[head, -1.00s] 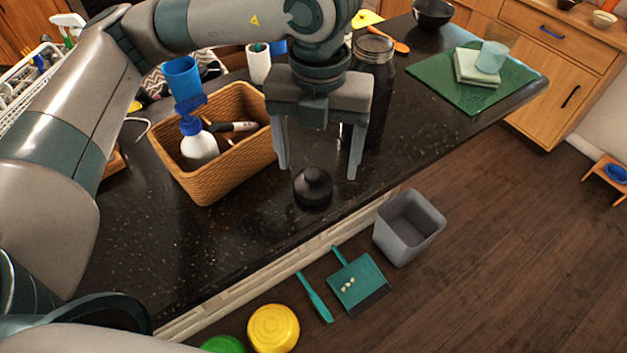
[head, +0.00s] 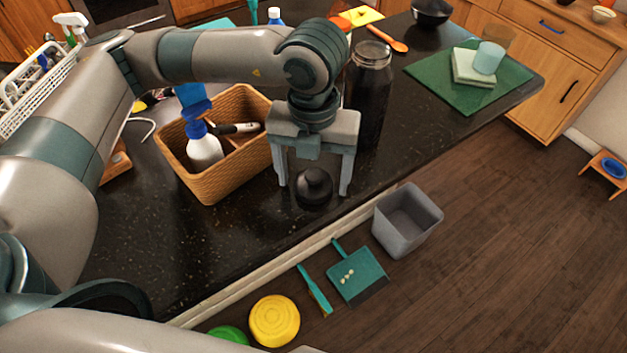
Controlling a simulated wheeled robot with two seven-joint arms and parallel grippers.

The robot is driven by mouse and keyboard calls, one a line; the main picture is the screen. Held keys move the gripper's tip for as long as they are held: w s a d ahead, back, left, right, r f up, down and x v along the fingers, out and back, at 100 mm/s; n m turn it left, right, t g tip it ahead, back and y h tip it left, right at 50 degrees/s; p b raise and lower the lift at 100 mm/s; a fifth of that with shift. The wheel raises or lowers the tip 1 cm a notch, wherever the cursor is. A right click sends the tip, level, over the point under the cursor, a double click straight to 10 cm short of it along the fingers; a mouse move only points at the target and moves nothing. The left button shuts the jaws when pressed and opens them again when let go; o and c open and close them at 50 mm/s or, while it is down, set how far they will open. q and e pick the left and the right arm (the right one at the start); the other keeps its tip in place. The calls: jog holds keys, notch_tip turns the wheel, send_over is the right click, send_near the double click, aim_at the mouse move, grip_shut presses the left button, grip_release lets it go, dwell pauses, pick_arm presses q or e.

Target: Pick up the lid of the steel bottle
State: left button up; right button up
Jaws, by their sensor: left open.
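A black round lid (head: 314,187) with a raised knob lies on the dark countertop near its front edge. My left gripper (head: 313,190) is open and points down. Its two fingers stand on either side of the lid, with gaps visible between them and the lid. The exact height of the fingertips above the counter is hard to tell. My right gripper is not in view.
A wicker basket (head: 222,180) with a spray bottle (head: 204,147) stands close to the left of the gripper. A green mat (head: 440,88) with a cloth and cup lies at the back right. A grey bin (head: 407,222) and a teal dustpan (head: 357,276) are on the floor.

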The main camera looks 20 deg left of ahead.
aim_at(314, 174)
pick_arm(q)
jog(key=c, duration=1.1)
jog(key=shift+r, duration=0.1)
jog(key=shift+r+b, duration=0.35)
jog(key=shift+r, duration=0.2)
notch_tip(314, 174, up, 7)
jog(key=b, duration=0.3)
jog(key=shift+r, duration=0.9)
